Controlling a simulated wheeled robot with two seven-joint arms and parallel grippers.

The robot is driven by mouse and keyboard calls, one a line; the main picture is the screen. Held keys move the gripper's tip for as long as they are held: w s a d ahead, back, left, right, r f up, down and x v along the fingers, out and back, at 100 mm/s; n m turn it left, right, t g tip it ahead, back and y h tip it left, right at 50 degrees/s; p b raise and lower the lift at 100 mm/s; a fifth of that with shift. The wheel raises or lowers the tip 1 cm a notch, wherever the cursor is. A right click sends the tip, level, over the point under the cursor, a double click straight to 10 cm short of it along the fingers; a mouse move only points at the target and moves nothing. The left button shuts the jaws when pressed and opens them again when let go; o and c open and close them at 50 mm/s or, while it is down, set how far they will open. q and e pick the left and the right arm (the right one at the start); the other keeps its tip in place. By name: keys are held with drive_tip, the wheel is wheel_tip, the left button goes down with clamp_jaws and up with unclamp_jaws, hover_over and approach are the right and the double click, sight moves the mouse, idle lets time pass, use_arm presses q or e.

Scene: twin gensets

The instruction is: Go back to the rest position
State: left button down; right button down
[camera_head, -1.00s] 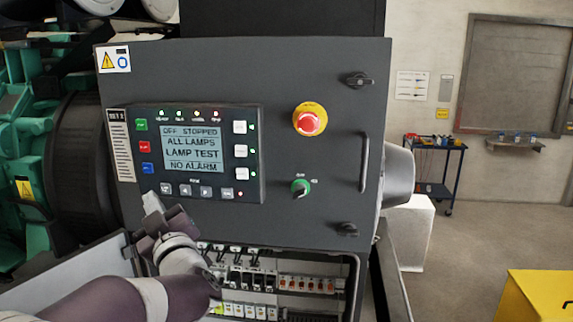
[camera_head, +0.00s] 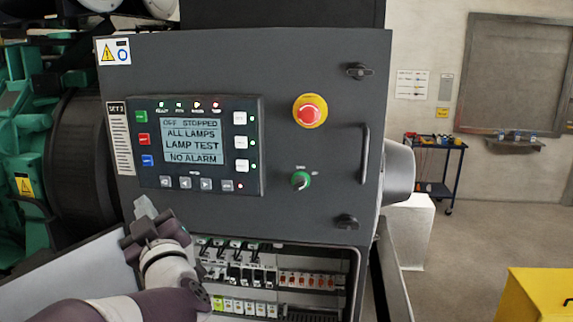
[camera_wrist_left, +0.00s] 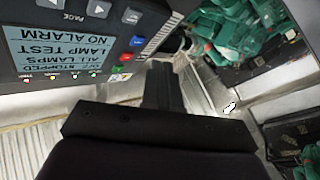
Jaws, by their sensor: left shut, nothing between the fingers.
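My left gripper (camera_head: 146,212) is shut and empty, just below the lower left corner of the genset controller (camera_head: 196,146) and apart from its buttons. The controller's screen (camera_head: 193,142) reads OFF STOPPED, ALL LAMPS, LAMP TEST, NO ALARM. Its top lamps are lit. In the left wrist view the shut fingers (camera_wrist_left: 163,88) point past the controller, whose screen (camera_wrist_left: 62,50) shows upside down at the upper left. My right gripper is not in view.
Below is an open bay with breakers (camera_head: 240,275). A blue trolley (camera_head: 436,170) and a yellow box (camera_head: 540,294) stand right, with clear floor between.

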use_arm(q)
drive_tip(key=d+f+m+g+h, duration=0.35)
drive_tip(key=d+f+h, duration=0.2)
drive_tip(key=f, duration=0.35)
drive_tip(key=d+f+m+g+h, duration=0.2)
drive_tip(key=d+f+m+h, duration=0.3)
drive_tip(key=f, duration=0.5)
drive_tip(key=s+a+f+m+g+b, duration=0.2)
drive_tip(key=s+a+f+m+g, duration=0.1)
drive_tip(key=s+f+g, duration=0.8)
drive_tip(key=s+a+f+h, duration=0.1)
drive_tip(key=s+f, duration=0.4)
drive_tip(key=s, duration=0.5)
drive_tip(key=shift+f+m, duration=0.35)
drive_tip(key=shift+f, duration=0.05)
